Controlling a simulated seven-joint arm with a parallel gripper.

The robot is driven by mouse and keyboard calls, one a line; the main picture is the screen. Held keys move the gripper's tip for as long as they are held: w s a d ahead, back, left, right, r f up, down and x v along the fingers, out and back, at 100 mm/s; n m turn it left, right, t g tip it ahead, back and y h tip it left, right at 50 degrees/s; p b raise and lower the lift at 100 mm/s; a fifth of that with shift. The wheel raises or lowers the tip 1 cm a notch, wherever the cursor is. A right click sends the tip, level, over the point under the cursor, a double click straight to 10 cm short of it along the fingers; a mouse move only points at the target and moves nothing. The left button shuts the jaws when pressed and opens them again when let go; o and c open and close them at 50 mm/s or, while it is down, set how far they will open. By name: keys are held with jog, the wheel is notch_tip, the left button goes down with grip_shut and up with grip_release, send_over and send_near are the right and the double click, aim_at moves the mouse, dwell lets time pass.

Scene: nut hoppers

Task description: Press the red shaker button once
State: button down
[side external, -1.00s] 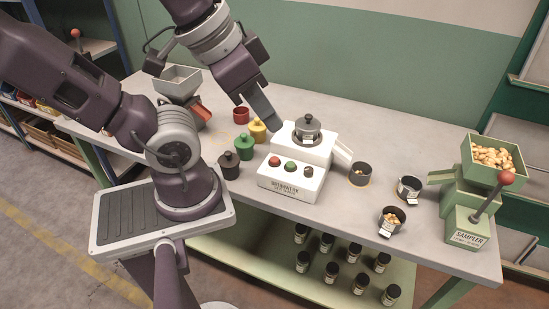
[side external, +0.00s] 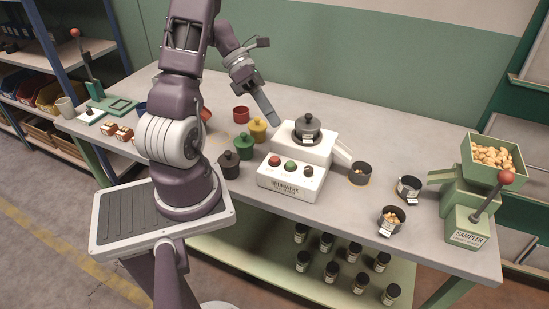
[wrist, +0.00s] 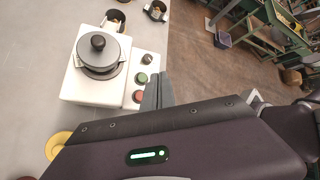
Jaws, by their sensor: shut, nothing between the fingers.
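The red button (side external: 274,160) is at the left end of the front panel of the white shaker (side external: 290,182), beside a green button (side external: 290,166) and a dark knob (side external: 307,171). My gripper (side external: 272,120) is shut and empty, tilted down, above and behind the panel in the side view. In the wrist view my gripper (wrist: 160,76) shows its closed fingertips next to the green button (wrist: 142,77), with the red button (wrist: 138,97) uncovered to the left of the fingers. The fingers look apart from the red button.
A lidded grey pot (side external: 307,128) sits on top of the shaker. Green (side external: 243,147), yellow (side external: 257,130) and dark (side external: 229,165) lidded pots stand to its left. Cups (side external: 360,174) and a green sampler (side external: 466,220) stand to the right. The front table strip is mostly clear.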

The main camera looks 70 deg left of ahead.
aim_at(271, 157)
jog(key=shift+f, duration=0.1)
jog(key=shift+f, duration=4.4)
jog(key=shift+f, duration=0.4)
jog(key=shift+f, duration=0.5)
jog(key=shift+r, duration=0.9)
jog(key=shift+r, duration=0.1)
